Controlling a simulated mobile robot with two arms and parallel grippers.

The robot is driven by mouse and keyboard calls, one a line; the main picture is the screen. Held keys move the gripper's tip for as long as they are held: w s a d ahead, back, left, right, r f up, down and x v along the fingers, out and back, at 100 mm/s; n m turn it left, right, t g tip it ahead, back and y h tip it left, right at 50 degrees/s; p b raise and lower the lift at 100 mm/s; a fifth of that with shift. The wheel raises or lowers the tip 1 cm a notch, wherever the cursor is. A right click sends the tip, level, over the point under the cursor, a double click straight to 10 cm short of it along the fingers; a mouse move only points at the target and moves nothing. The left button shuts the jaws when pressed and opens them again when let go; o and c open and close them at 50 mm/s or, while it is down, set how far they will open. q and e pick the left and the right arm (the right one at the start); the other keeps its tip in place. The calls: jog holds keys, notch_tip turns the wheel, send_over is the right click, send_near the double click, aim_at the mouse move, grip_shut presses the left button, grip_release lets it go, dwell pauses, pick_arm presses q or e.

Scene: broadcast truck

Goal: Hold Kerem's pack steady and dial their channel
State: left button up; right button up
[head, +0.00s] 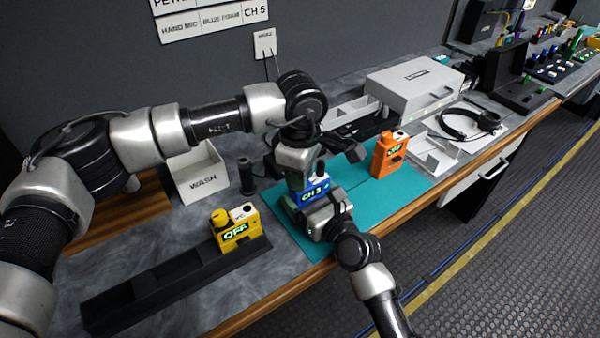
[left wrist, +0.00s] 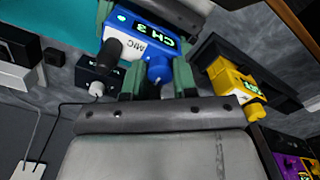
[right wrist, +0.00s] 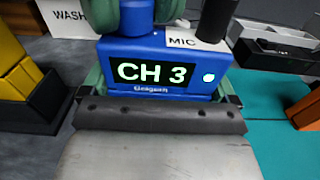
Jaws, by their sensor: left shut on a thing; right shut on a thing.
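The blue pack (head: 314,193) is over the teal mat (head: 347,191). Its lit display reads CH 3, clearly so in the right wrist view (right wrist: 158,92). My right gripper (head: 322,208) is shut on the sides of its body. My left gripper (head: 305,182) comes down from above, shut on the blue knob on top; the knob shows between its fingers in the left wrist view (left wrist: 158,70). A black stub stands beside a white MIC label on the pack's top. Whether its base touches the mat is hidden.
A yellow pack (head: 236,231) reading OFF stands in a black rack (head: 150,291). An orange pack (head: 389,157) stands on the mat's far right. A partly cut wall sign (head: 212,19) reads CH 5.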

pick_arm(q)
jog(key=o, duration=0.9)
jog(key=shift+o, duration=0.2)
jog(key=shift+r, duration=4.05)
pick_arm(e)
jog(key=o, duration=0.8)
jog(key=shift+c, duration=0.2)
